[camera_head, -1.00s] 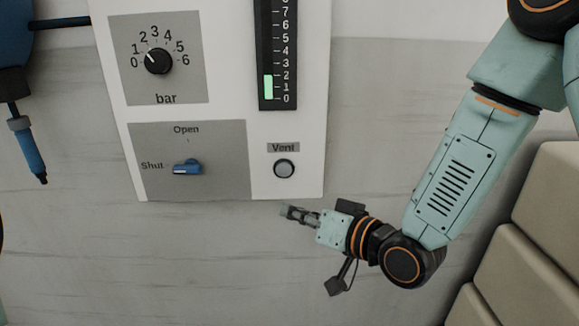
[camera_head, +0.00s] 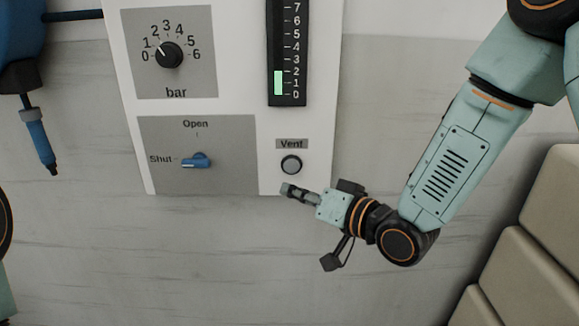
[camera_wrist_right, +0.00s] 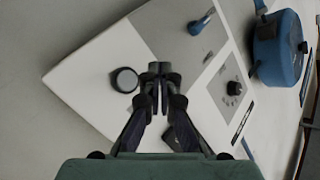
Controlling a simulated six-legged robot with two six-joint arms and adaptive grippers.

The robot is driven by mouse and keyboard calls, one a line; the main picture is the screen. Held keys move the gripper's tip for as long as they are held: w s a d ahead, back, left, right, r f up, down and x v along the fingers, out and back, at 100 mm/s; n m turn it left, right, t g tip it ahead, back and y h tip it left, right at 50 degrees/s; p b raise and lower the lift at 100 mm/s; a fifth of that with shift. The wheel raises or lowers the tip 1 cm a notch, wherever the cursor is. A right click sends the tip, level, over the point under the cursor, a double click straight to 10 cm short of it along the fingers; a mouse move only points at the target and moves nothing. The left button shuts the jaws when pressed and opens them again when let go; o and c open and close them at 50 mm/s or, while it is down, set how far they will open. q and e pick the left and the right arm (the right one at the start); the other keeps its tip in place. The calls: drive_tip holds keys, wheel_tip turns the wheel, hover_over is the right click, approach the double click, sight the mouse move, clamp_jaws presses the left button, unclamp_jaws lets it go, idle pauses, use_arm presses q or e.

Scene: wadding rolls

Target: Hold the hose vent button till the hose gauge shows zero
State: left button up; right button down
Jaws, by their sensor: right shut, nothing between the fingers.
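The round grey vent button (camera_head: 291,165) sits under the "Vent" label on the white panel (camera_head: 318,120). It also shows in the right wrist view (camera_wrist_right: 125,80). The hose gauge (camera_head: 287,52) is a dark vertical strip above it; its green bar (camera_head: 278,83) reaches from 0 to about 2. My right gripper (camera_head: 287,190) is shut and empty, its tips just below the button in the head view. In the right wrist view the closed fingertips (camera_wrist_right: 160,70) appear beside the button, not over it. I see no contact. My left gripper is out of view.
The bar knob (camera_head: 169,55) points near 1. The blue lever (camera_head: 197,160) points toward "Shut". A blue hose reel (camera_wrist_right: 278,47) and a hanging blue nozzle (camera_head: 42,145) are left of the panel. Beige blocks (camera_head: 535,240) stand at the right.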

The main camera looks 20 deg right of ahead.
sight(292, 166)
drive_tip(key=w, duration=0.2)
drive_tip(key=w+d, duration=0.1)
drive_tip(key=w, duration=0.1)
drive_tip(key=w+d, duration=0.1)
drive_tip(key=shift+w+d+f, duration=0.15)
drive_tip(key=shift+w+d, duration=0.05)
drive_tip(key=shift+w, duration=0.2)
drive_tip(key=shift+s+a, duration=0.1)
drive_tip(key=shift+a, duration=0.1)
drive_tip(key=shift+d, duration=0.2)
drive_tip(key=shift+a, duration=0.15)
idle(0.4)
